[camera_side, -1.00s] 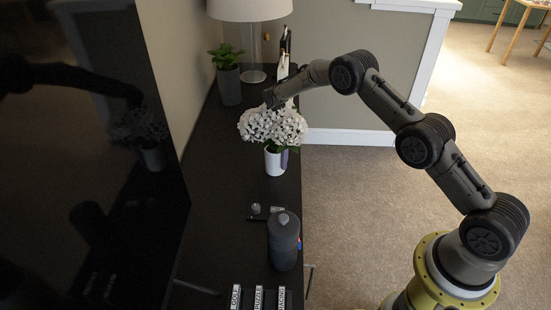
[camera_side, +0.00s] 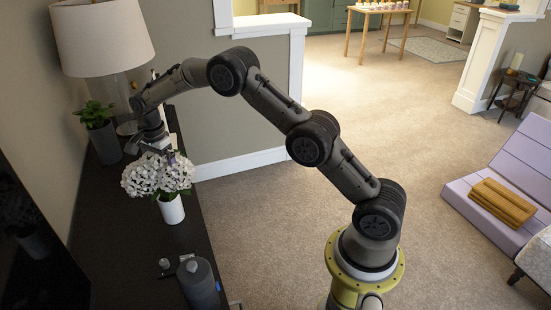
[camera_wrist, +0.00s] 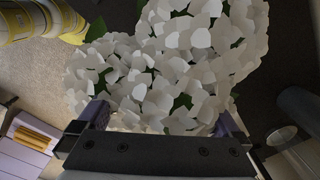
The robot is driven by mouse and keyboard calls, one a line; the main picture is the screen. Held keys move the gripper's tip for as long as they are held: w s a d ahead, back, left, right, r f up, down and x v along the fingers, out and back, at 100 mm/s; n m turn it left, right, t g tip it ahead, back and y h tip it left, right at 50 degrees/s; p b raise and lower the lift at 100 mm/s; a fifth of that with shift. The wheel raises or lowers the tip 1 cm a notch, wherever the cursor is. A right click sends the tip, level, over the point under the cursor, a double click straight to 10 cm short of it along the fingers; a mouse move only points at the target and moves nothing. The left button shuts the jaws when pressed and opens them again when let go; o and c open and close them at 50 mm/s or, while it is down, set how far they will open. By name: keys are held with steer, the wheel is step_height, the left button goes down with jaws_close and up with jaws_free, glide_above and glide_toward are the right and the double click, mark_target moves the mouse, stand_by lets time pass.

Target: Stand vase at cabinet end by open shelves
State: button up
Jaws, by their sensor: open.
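The vase (camera_side: 172,210) is white and stands upright on the dark cabinet top (camera_side: 130,235), filled with a bunch of white flowers (camera_side: 150,178). My gripper (camera_side: 165,153) is over the top of the flowers in the side view, pointing down. In the wrist view, my gripper (camera_wrist: 163,118) has its two fingers wide apart with white blooms (camera_wrist: 165,70) filling the space beyond and between them. The vase body is hidden under the flowers there. I cannot tell whether the fingers touch the petals. No open shelves can be made out.
A potted plant (camera_side: 100,130) and a table lamp (camera_side: 103,40) stand at the cabinet's far end, close to my gripper. A dark screen (camera_side: 30,260) borders the left. Carpet (camera_side: 265,215) lies open to the right.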

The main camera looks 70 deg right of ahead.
steer(key=s+a+r+n+t, duration=0.25)
steer(key=s+r+n, duration=0.65)
steer(key=s+r, duration=1.05)
steer(key=s+a+n+t, duration=0.1)
steer(key=s+n, duration=0.8)
steer(key=s, duration=1.2)
steer(key=shift+s+t, duration=0.4)
steer(key=shift+t, duration=0.45)
